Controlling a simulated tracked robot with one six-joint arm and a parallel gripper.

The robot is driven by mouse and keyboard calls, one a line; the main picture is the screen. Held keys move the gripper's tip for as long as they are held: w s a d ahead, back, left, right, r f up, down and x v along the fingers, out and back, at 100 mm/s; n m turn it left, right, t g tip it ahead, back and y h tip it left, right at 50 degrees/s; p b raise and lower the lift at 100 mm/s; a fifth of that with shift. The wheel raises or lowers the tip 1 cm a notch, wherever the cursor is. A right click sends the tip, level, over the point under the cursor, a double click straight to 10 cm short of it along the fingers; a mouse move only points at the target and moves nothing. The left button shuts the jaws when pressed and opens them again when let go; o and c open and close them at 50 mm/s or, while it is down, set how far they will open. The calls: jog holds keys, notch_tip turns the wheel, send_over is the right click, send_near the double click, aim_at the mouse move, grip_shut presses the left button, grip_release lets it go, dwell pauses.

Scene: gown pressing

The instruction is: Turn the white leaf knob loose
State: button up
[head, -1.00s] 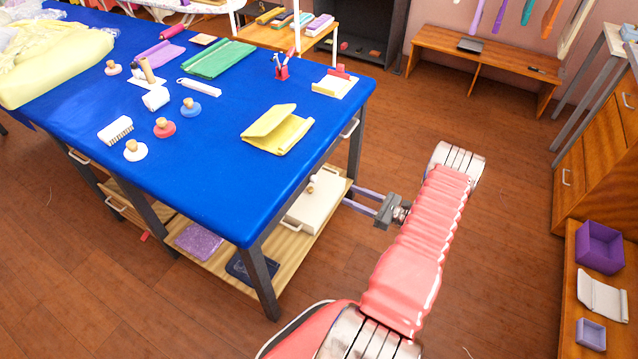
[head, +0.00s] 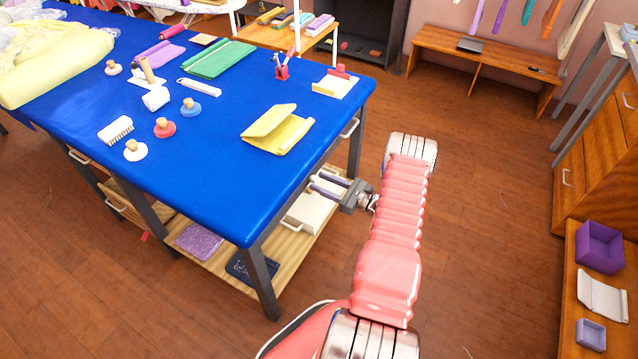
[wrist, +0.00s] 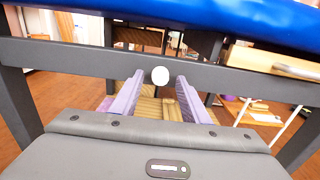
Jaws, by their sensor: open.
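The white leaf knob (wrist: 160,75) is a small round white disc in the wrist view. It shows against the dark grey rail (wrist: 90,58) under the blue tabletop, straight ahead of my gripper. My gripper (wrist: 160,88) is open, with one purple finger on each side of the knob in that picture. I cannot tell whether the fingertips reach past it; no contact shows. In the head view my gripper (head: 324,183) is beside the right side of the blue-topped table (head: 215,205), below top height. The knob is not clearly made out there.
A drawer with a pale handle (wrist: 297,70) is right of the knob. A white box (head: 308,212) and a purple folded cloth (head: 198,241) lie on the lower wooden shelf. Dark table legs (head: 262,284) stand near. The floor right of my arm is clear.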

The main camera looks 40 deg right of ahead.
jog(key=shift+w+a, duration=0.2)
jog(key=shift+w, duration=0.35)
jog(key=shift+c, duration=0.7)
jog(key=c, duration=0.9)
jog(key=shift+a, duration=0.25)
jog(key=shift+d, duration=0.1)
